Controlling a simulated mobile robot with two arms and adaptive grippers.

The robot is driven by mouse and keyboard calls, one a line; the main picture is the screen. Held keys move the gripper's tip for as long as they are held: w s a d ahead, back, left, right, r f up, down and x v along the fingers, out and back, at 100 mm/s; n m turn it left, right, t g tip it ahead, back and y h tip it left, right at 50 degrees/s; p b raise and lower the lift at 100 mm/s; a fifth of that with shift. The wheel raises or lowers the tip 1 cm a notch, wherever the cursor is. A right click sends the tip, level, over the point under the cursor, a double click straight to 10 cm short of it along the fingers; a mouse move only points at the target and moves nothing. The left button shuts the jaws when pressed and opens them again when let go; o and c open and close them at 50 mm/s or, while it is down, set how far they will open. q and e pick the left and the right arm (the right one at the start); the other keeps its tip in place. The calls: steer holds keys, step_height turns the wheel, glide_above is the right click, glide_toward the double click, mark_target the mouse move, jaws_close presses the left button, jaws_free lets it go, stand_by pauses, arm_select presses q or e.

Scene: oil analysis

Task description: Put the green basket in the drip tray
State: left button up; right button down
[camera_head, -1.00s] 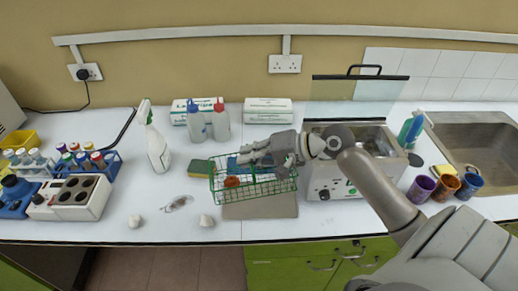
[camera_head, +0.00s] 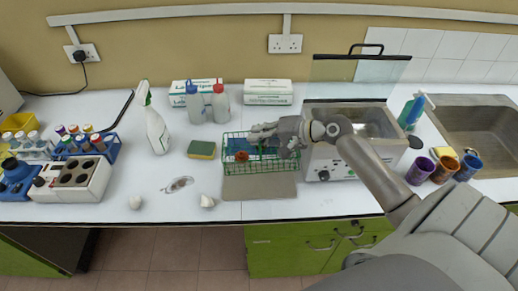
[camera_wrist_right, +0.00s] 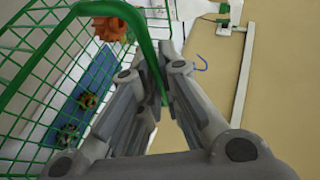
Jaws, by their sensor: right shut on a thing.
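The green basket (camera_head: 232,168) is a wire mesh box with orange-brown gear-like parts (camera_wrist_right: 86,101) and a blue strip (camera_wrist_right: 98,70) inside. My right gripper (camera_head: 262,133) is shut on its green wire rim, which shows between the fingers in the wrist view (camera_wrist_right: 152,62). The basket is over the back part of a flat grey tray (camera_head: 260,187), which seems to be the drip tray. The tray's front part is bare. I cannot tell whether the basket touches it. My left gripper is not in view.
A steel bath (camera_head: 330,160) with a raised clear lid (camera_head: 350,85) stands just right of the basket. A yellow-green sponge (camera_head: 201,149) lies close on the left. Two wash bottles (camera_head: 221,103) and white boxes (camera_head: 268,92) stand behind.

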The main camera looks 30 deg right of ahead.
mark_target(267, 158)
step_height(267, 158, down, 4)
steer(key=shift+r+b, duration=0.2)
steer(key=shift+b, duration=0.6)
step_height(267, 158, down, 7)
steer(key=b, duration=0.7)
steer(key=shift+r, duration=0.2)
steer(key=shift+f, duration=0.1)
steer(key=c, duration=1.5)
jaws_free()
steer(key=shift+c, duration=0.2)
steer(key=shift+s, duration=0.1)
steer(key=shift+d, duration=0.1)
